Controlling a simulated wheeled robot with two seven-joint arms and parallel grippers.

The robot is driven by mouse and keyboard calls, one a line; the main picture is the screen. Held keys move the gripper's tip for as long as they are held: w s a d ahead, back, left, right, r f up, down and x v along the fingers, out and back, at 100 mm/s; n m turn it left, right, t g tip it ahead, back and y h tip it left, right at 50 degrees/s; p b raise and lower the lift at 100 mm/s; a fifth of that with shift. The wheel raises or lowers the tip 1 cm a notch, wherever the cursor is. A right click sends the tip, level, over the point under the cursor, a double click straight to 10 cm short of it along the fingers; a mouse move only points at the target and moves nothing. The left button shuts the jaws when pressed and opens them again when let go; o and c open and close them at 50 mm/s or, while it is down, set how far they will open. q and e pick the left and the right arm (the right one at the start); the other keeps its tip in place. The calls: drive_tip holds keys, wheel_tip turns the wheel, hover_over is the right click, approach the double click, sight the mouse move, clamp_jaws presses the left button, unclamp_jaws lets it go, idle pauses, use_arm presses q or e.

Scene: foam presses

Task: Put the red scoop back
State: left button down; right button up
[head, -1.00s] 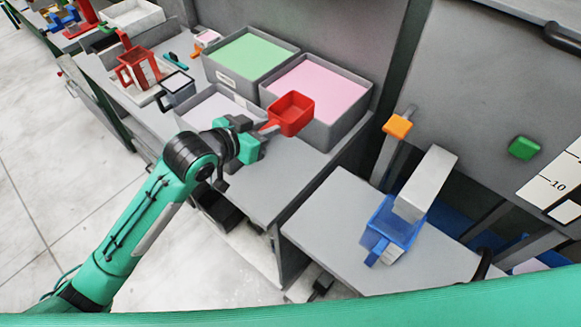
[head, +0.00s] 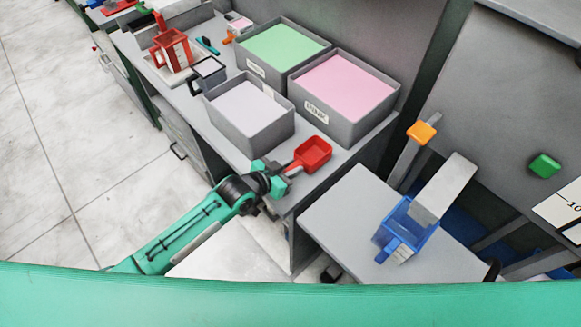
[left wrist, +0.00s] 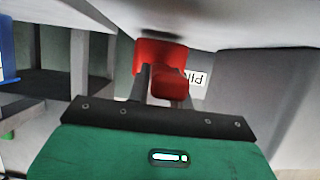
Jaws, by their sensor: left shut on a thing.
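The red scoop (head: 312,153) is in my left gripper (head: 281,177), which is shut on its handle. In the head view the scoop's bowl opens upward, in front of the pink bin, close to the front right part of the grey counter. Whether it touches the counter I cannot tell. In the left wrist view the scoop (left wrist: 162,58) sits between the fingers (left wrist: 160,95), with a dark patch beside its bowl. My right gripper is not in view.
Bins of pink (head: 346,88), green (head: 282,45) and pale (head: 249,106) material stand on the counter (head: 335,163). A small black-rimmed container (head: 208,75) and a red frame (head: 172,50) stand further left. A lower table at right holds a blue container (head: 404,230) under a grey chute.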

use_arm(q)
drive_tip(key=shift+f, duration=0.4)
drive_tip(key=shift+f, duration=0.1)
drive_tip(key=c, duration=1.3)
unclamp_jaws()
drive_tip(key=shift+o, duration=0.2)
drive_tip(key=shift+s+a, duration=0.1)
drive_tip(key=shift+a, duration=0.05)
drive_tip(key=b+v, duration=0.2)
drive_tip(key=v, duration=0.9)
drive_tip(key=shift+s+a+r, duration=0.2)
drive_tip(key=shift+s+r, duration=0.05)
drive_tip(key=shift+r, duration=0.1)
